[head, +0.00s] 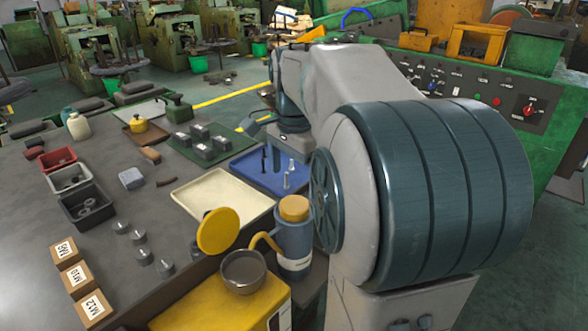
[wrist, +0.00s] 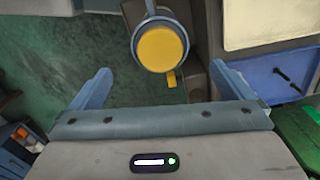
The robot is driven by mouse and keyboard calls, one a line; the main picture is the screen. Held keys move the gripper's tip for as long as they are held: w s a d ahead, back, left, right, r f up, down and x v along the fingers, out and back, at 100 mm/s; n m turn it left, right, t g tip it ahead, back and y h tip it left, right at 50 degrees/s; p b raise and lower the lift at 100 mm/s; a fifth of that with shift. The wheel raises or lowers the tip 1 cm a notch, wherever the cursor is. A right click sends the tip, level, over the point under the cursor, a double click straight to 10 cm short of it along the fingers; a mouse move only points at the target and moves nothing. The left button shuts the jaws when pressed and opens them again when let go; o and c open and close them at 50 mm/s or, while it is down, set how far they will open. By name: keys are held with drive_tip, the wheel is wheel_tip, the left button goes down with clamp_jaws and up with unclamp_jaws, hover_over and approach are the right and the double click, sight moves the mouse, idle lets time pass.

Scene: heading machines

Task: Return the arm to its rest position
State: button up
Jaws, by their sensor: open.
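My arm reaches forward from the right of the head view, its large grey and dark-blue links in front. My gripper (wrist: 161,69) is open in the wrist view, its two blue fingers spread wide with nothing held between them. In the head view its end is over the blue tray (head: 249,176) and is partly hidden by the arm. A blue flask with a yellow lid (wrist: 163,48) shows beyond the fingers, apart from them. It also stands at the bench's near edge in the head view (head: 293,240).
The cream tray (head: 222,197) lies beside the blue tray, which holds several bolts. A yellow disc (head: 218,231), a metal cup (head: 243,272) and a yellow box (head: 225,305) are near the flask. A green machine (head: 500,110) stands behind my arm. Small bins (head: 70,181) are at left.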

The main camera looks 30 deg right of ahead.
drive_tip(key=shift+r, duration=0.4)
